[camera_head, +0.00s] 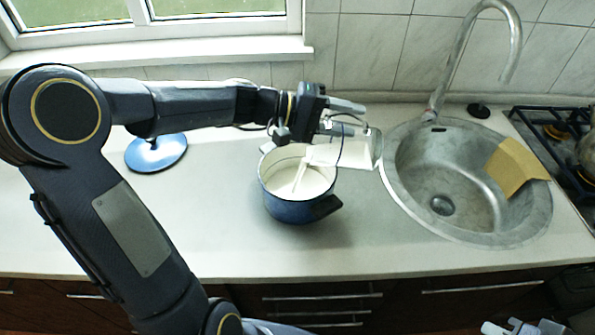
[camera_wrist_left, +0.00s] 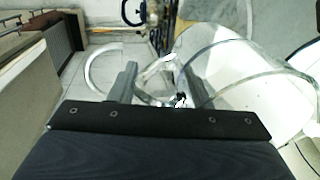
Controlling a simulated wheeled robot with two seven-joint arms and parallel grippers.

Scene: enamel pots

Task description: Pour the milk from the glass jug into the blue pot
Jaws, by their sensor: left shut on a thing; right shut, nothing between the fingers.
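The blue pot (camera_head: 290,208) stands on the counter, open, with white milk (camera_head: 288,180) inside. The glass jug (camera_head: 356,152) is tilted over the pot's right rim, its mouth toward the left. A white stream falls from it into the pot. My left gripper (camera_head: 345,116) is shut on the jug, at its handle side, above and behind the pot. In the left wrist view the jug (camera_wrist_left: 262,85) lies on its side with milk in it, and the left gripper (camera_wrist_left: 160,85) fingers are at its handle. My right gripper (camera_head: 522,326) is partly visible at the bottom right edge, shut and empty.
A blue lid (camera_head: 156,153) lies on the counter left of the pot. A round steel sink (camera_head: 465,205) with a faucet (camera_head: 470,50) is on the right, a tan cloth (camera_head: 515,167) over its rim. A stove (camera_head: 560,135) is at far right. Counter in front is clear.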

